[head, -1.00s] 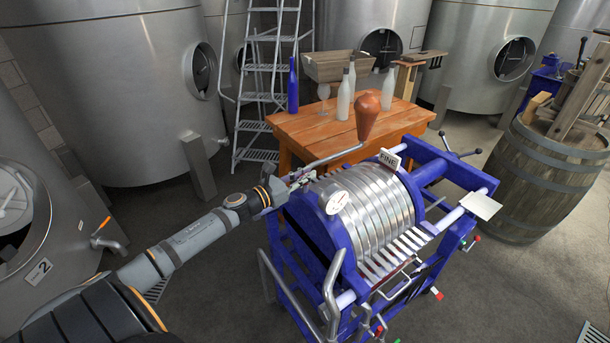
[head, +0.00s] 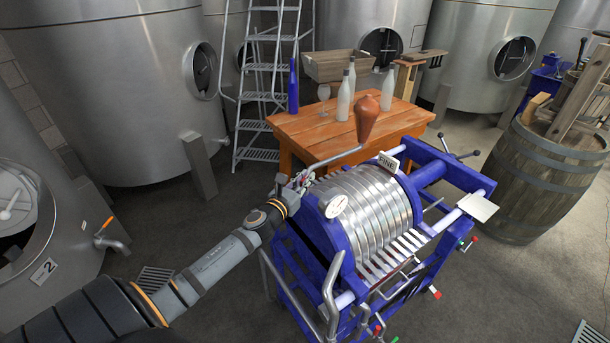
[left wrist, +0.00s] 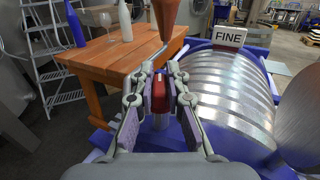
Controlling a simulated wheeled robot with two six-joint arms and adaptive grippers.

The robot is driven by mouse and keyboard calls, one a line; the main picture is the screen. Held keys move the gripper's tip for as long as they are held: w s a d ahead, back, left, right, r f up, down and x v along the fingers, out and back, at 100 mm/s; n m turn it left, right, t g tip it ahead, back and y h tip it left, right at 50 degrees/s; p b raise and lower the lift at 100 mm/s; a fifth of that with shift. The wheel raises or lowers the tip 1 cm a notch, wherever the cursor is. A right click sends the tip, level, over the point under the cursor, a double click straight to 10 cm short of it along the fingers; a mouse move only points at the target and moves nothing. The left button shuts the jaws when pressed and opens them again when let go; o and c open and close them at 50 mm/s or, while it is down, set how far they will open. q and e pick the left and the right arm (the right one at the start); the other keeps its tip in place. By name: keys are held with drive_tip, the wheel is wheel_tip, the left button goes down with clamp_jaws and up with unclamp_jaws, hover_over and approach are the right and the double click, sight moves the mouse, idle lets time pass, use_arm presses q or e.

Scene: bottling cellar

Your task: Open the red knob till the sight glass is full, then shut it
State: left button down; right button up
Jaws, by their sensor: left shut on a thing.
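My left gripper (head: 299,183) is at the upper left end of the blue-framed filter. In the left wrist view its two fingers (left wrist: 160,90) are shut on the red knob (left wrist: 160,95), one on each side. The knob is mostly hidden by the gripper in the head view. A thin pipe (head: 338,158) runs from beside the knob to a red-brown bulb-shaped vessel (head: 367,120), which also shows in the left wrist view (left wrist: 166,18). I cannot tell if this is the sight glass, or read a fill level. My right gripper is not in view.
Behind is a wooden table (head: 310,133) with a blue bottle (head: 293,88), pale bottles and a glass. A barrel (head: 550,175) stands right; steel tanks surround the area.

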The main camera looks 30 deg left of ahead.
use_arm(q)
drive_tip(key=shift+n+g+y, duration=0.5)
drive_tip(key=shift+n+y, duration=1.2)
drive_tip(key=shift+y, duration=1.2)
drive_tip(key=c, duration=1.3)
unclamp_jaws()
drive_tip(key=shift+c, duration=0.2)
drive_tip(key=v, duration=1.2)
drive_tip(key=shift+r, duration=0.15)
